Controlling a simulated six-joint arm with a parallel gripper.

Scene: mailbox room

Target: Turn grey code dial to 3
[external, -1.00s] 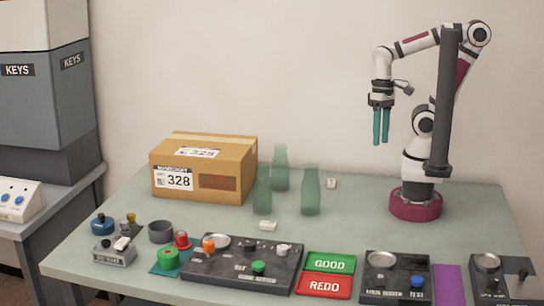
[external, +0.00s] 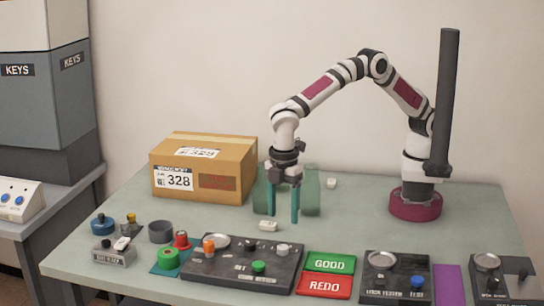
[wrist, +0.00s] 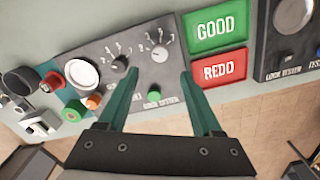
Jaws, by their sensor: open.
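The dark code panel (external: 225,275) lies at the front middle of the table, and it also shows in the wrist view (wrist: 185,93). The light grey dial (wrist: 159,53) sits on its right half, with small numbers around it; its setting is too small to read. It also shows in the external view (external: 282,250). A dark dial (wrist: 120,63) sits left of it. My gripper (external: 283,217) is open and empty, pointing down, above the table behind the panel. In the wrist view its teal fingers (wrist: 160,76) are spread to either side of the grey dial, apart from it.
A green button (wrist: 154,95) and an orange knob (wrist: 94,101) are on the same panel. GOOD (external: 330,263) and REDO (external: 324,285) plates lie to its right. A cardboard box (external: 217,183) stands behind left.

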